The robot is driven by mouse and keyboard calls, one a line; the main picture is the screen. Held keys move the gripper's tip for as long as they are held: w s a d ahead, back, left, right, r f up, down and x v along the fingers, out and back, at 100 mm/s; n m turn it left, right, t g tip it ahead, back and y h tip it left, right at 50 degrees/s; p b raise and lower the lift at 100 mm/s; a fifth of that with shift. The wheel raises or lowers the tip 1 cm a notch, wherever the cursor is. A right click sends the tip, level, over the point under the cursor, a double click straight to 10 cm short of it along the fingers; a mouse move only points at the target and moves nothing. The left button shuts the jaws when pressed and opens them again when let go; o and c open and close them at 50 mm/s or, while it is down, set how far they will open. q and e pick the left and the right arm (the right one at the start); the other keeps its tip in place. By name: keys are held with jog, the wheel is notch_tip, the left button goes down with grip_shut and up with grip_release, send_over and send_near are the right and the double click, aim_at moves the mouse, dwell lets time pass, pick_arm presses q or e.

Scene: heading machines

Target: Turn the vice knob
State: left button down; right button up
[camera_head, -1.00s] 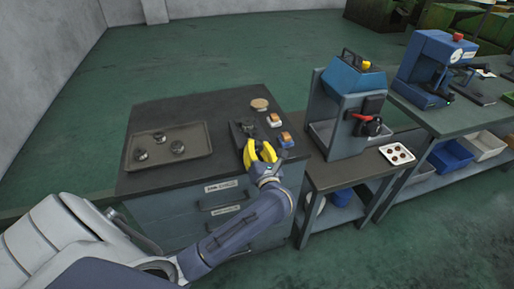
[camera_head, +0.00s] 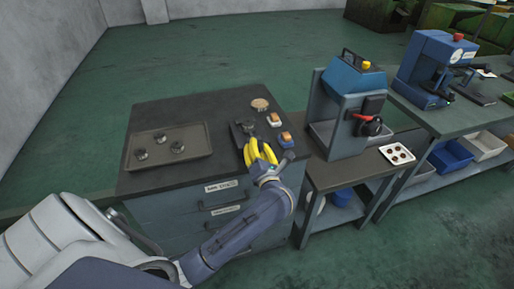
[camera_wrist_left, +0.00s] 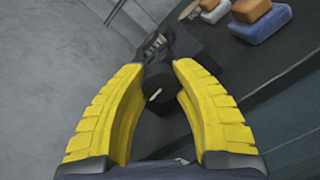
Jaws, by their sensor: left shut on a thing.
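The dark vice (camera_head: 242,129) lies on the dark top of the drawer cabinet, and it also shows in the left wrist view (camera_wrist_left: 185,50). Its round black knob (camera_wrist_left: 156,94) sits between the yellow fingers of my left gripper (camera_head: 250,144). In the left wrist view, the left gripper's tips (camera_wrist_left: 160,68) close in on the vice from both sides, and it is shut on the knob. In the head view, the fingers hide the knob. My right gripper is not in view.
Orange-and-blue blocks (camera_head: 286,139) lie right of the vice, with a round tan item (camera_head: 260,104) behind. A grey tray (camera_head: 203,133) with several dark parts is at left. A blue machine (camera_head: 345,100) stands on the adjoining bench.

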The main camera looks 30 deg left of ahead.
pick_arm(q)
jog(key=c, duration=0.9)
grip_release()
jog(key=shift+d, duration=0.15)
jog(key=v, duration=1.2)
jog(key=shift+w+r, duration=0.1)
jog(key=shift+r, duration=0.05)
